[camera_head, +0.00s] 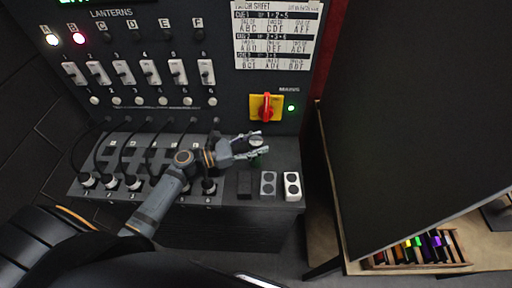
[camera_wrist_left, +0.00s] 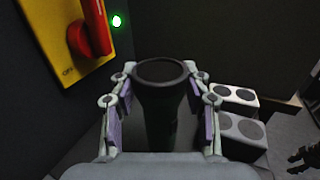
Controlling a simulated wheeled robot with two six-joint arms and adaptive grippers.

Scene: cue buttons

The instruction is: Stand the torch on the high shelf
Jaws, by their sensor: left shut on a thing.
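The torch (camera_wrist_left: 160,105) is a dark upright cylinder with a round, wider top. My left gripper (camera_wrist_left: 160,112) is shut on it, with the fingers on both sides of its body. In the head view my left gripper (camera_head: 257,147) reaches in from the left over the right end of the console ledge, and the torch's round top (camera_head: 256,141) shows between its fingers. The torch's lower end is hidden. A small dark jaw-like shape at the right edge of the wrist view may be my right gripper (camera_wrist_left: 305,157); its state is unclear. I cannot make out the high shelf for certain.
A yellow-and-red mains switch (camera_head: 265,107) is on the panel just behind the gripper. Black, grey and white two-hole blocks (camera_head: 268,184) stand on the ledge in front. Cabled plugs (camera_head: 134,183) line the ledge at left. A large black board (camera_head: 415,110) fills the right, above a book crate (camera_head: 418,250).

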